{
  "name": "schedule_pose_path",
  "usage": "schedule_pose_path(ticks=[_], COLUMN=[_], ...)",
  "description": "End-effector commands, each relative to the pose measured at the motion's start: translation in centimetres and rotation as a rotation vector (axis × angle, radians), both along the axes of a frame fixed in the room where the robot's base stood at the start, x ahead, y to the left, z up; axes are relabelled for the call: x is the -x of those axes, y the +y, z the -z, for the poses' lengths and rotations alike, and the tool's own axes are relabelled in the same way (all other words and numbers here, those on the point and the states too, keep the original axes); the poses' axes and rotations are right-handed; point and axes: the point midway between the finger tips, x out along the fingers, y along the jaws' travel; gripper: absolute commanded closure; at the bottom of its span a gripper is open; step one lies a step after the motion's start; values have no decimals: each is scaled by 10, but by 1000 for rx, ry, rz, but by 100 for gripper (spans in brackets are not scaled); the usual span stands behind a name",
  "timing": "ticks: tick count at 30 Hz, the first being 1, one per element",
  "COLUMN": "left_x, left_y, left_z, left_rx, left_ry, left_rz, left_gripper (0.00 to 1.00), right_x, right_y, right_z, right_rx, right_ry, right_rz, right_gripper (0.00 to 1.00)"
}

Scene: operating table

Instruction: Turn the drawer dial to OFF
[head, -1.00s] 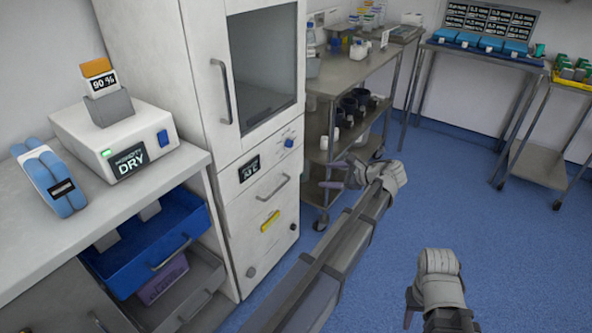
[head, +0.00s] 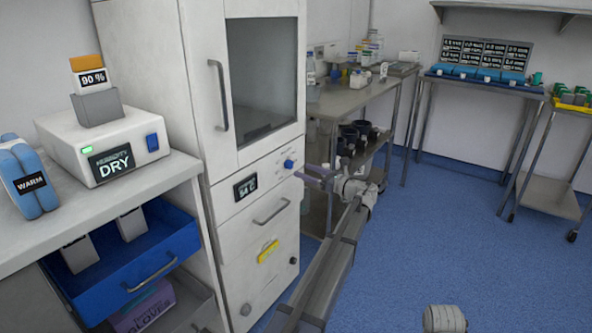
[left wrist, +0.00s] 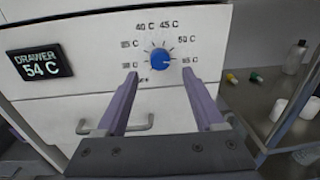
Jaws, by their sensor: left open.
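The blue dial (head: 289,164) sits on the white cabinet's upper panel, right of the black drawer display (head: 246,187). In the left wrist view the dial (left wrist: 160,61) is ringed by temperature marks, and its white line points right, near the 55 C mark. A mark at its lower left is only partly readable. The display (left wrist: 40,63) reads DRAWER 54 C. My left gripper (head: 312,172) is open and empty in front of the panel, its purple fingers (left wrist: 160,76) either side of and slightly below the dial, apart from it. Only part of my right arm shows at the bottom.
The drawer handle (head: 271,211) lies below the dial. An open blue drawer (head: 140,262) juts out at left under the counter with the DRY device (head: 105,145). A steel cart (head: 350,98) stands right of the cabinet, close to my left arm.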

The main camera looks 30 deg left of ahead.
Motion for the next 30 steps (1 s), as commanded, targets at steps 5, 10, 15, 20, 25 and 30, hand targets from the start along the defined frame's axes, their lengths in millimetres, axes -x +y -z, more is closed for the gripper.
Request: schedule_pose_path(ticks=[5, 10, 15, 20, 25, 30], left_x=[-4, -6, -7, -7, -7, -7], left_y=[28, 44, 49, 49, 49, 49], left_z=[0, 0, 0, 0, 0, 0], left_rx=[1, 1, 1, 2, 2, 2], left_ry=[-1, -1, -1, -1, -1, -1], left_rz=[-2, 0, 0, 0, 0, 0], left_gripper=[30, 30, 30, 30, 42, 62], right_x=[0, 0, 0, 0, 0, 0], right_y=[0, 0, 0, 0, 0, 0], right_z=[0, 0, 0, 0, 0, 0], right_rx=[0, 0, 0, 0, 0, 0], right_ry=[0, 0, 0, 0, 0, 0], right_rz=[0, 0, 0, 0, 0, 0], right_gripper=[55, 55, 55, 55, 55, 55])
